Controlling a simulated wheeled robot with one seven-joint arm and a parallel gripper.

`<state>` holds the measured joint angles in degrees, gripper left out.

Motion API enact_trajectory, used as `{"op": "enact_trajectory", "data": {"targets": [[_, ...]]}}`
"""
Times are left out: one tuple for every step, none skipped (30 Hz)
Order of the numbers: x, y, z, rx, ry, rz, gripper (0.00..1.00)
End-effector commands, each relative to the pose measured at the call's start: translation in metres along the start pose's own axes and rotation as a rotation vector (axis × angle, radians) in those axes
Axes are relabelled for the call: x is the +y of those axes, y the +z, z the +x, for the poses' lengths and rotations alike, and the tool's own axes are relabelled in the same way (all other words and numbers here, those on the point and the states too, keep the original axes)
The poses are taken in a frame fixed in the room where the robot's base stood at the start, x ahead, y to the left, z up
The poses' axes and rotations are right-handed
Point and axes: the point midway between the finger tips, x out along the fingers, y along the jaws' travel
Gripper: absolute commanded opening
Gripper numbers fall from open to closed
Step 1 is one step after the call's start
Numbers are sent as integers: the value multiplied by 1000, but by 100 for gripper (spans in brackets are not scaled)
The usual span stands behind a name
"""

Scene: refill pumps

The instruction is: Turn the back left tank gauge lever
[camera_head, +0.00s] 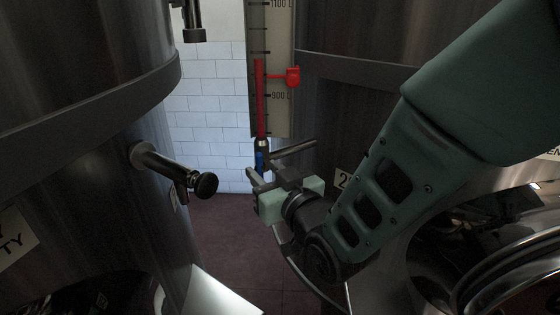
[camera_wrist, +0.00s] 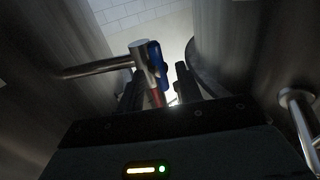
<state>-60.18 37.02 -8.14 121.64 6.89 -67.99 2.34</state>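The tank gauge (camera_head: 284,60) is a pale scale strip with a red column and a red marker, standing against the far right tank. Its blue lever (camera_head: 260,160) hangs at the bottom by a metal valve pipe (camera_head: 296,149). In the wrist view the blue lever (camera_wrist: 155,56) sits upright beside the pipe's end (camera_wrist: 141,58), just beyond my fingertips. My gripper (camera_head: 267,173) is at the lever's height, close to it. In the wrist view its two dark fingers (camera_wrist: 158,82) are apart, with part of the red column between them. Whether a finger touches the lever cannot be told.
A steel tank (camera_head: 80,130) fills the left, with a black-knobbed tap (camera_head: 205,185) sticking out towards the gap. A round steel hatch (camera_head: 510,250) is at the lower right. The gap between tanks shows a white tiled wall (camera_head: 215,100) and dark red floor (camera_head: 235,235).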

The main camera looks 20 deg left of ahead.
Motion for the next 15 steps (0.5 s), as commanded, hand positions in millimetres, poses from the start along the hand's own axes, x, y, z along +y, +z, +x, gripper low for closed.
{"op": "enact_trajectory", "data": {"targets": [[0,0,3,0,0,-1,35],[0,0,4,0,0,0,35],[0,0,4,0,0,-1,35],[0,0,5,0,0,-1,35],[0,0,5,0,0,-1,35],[0,0,5,0,0,0,35],[0,0,5,0,0,0,35],[0,0,5,0,0,0,35],[0,0,5,0,0,0,35],[0,0,5,0,0,0,35],[0,0,5,0,0,0,32],[0,0,5,0,0,0,21],[0,0,5,0,0,0,13],[0,0,5,0,0,0,5],[0,0,5,0,0,0,0]]}}
